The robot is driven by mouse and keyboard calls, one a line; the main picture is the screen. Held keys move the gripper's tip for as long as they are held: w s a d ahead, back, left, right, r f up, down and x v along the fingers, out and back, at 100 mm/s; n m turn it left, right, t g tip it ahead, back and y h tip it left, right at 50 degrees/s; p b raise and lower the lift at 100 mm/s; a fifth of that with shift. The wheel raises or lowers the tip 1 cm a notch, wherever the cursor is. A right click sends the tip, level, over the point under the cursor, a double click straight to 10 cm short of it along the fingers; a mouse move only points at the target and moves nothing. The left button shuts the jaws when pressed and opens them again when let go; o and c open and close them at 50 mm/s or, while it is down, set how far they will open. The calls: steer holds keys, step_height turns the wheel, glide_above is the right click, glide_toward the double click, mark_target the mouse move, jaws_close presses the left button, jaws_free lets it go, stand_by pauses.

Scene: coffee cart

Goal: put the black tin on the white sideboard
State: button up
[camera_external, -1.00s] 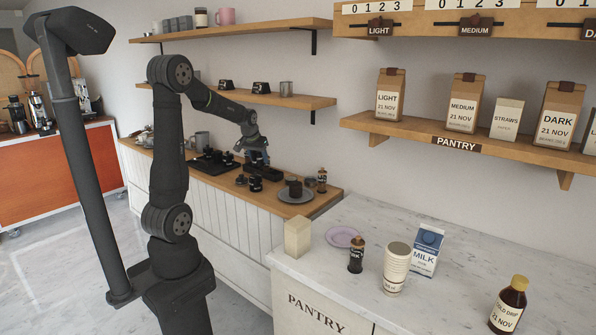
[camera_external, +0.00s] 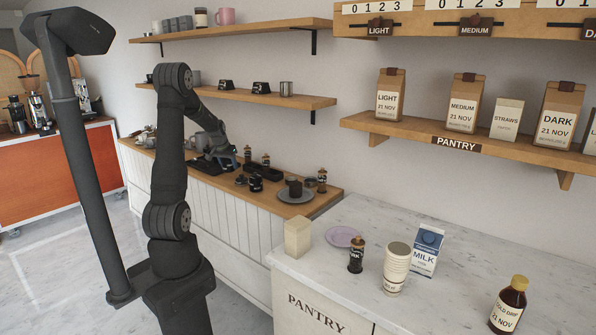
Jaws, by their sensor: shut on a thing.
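My gripper (camera_external: 230,160) is over the left-middle part of the wood-topped white sideboard (camera_external: 234,212), close above dark items. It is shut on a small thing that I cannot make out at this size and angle. I cannot tell whether that thing touches the surface. A dark cylinder (camera_external: 295,189), which could be a black tin, stands on a grey plate (camera_external: 297,198) near the sideboard's right end. Several small dark containers (camera_external: 255,184) stand left of the plate.
Small bottles (camera_external: 266,160) stand in a dark holder right of my gripper, and another bottle (camera_external: 322,180) stands by the plate. A wooden shelf (camera_external: 300,100) hangs above.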

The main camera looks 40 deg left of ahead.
mark_target(229, 172)
steer(key=shift+a+f, duration=0.15)
steer(key=shift+a, duration=0.05)
steer(key=shift+f, duration=1.9)
steer(key=shift+f, duration=0.2)
steer(key=o, duration=1)
steer(key=shift+o, duration=0.2)
steer(key=v, duration=1.2)
steer(key=shift+d+r, duration=0.1)
steer(key=shift+r, duration=0.05)
